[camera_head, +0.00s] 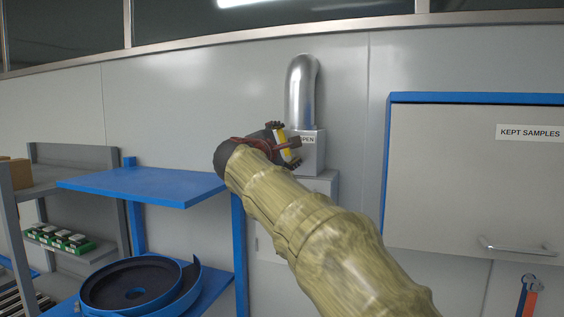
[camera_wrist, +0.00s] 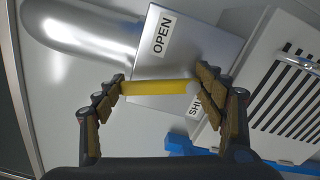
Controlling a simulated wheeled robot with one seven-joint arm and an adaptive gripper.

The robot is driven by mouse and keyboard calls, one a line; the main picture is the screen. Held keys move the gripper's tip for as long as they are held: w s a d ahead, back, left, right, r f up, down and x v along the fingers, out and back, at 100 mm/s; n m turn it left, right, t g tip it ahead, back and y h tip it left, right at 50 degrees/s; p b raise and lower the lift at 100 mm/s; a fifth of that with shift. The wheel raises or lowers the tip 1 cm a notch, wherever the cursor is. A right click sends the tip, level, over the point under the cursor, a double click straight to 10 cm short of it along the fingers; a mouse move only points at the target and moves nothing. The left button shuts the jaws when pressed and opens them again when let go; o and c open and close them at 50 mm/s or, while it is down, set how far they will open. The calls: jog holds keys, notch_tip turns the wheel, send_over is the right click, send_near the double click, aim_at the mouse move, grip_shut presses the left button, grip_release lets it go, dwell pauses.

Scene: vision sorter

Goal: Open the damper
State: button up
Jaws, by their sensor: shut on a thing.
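The damper is a grey box (camera_head: 312,160) under a shiny metal duct (camera_head: 301,85) on the wall. In the wrist view the box face (camera_wrist: 205,50) carries an OPEN label (camera_wrist: 162,33) and a SHUT label (camera_wrist: 193,112), partly hidden by a finger. A yellow handle (camera_wrist: 157,88) lies across the gap between my fingers, its grey end at the right finger. My gripper (camera_head: 286,146) is at the front of the box. The wrist view shows my gripper (camera_wrist: 165,95) shut on the handle, one finger at each end.
A vented box (camera_wrist: 285,85) is beside the damper box in the wrist view. A blue shelf (camera_head: 150,184) stands left, with a dark round bowl feeder (camera_head: 135,288) below. A KEPT SAMPLES cabinet (camera_head: 460,180) hangs at right. Bare wall lies around the duct.

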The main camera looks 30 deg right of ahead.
jog(key=shift+s+d+m+b, duration=0.25)
jog(key=shift+m+b, duration=0.75)
jog(key=shift+m, duration=0.05)
jog(key=shift+s+d+m+b, duration=0.2)
jog(key=shift+d+m+b, duration=0.05)
jog(key=shift+m+b, duration=0.75)
jog(key=o, duration=1.7)
jog(key=shift+r, duration=0.1)
jog(key=v, duration=1.2)
jog(key=shift+m, duration=0.25)
